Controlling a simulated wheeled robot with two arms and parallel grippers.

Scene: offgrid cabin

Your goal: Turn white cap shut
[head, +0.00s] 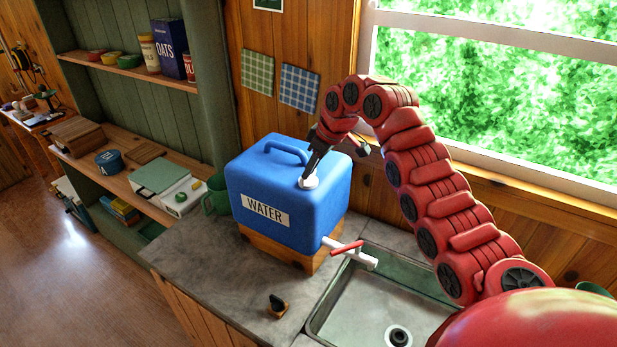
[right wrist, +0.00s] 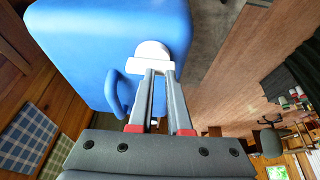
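The white cap (head: 309,182) sits on top of the blue water container (head: 262,176), near its front right edge. In the right wrist view the cap (right wrist: 151,49) shows as a round top with a straight white bar in front. My right gripper (head: 308,178) reaches down from above with its fingertips at the cap. In the right wrist view the right gripper (right wrist: 159,74) has its two fingers a small gap apart over the white bar. Whether they press on it is hard to tell. My left gripper is not in view.
The container stands on a wooden block (head: 285,254) on the grey counter. A white spigot with a red handle (head: 347,248) points over the metal sink (head: 350,312). A green mug (head: 216,193) stands left of the container. A small dark-and-wood object (head: 277,306) lies in front. Shelves stand left.

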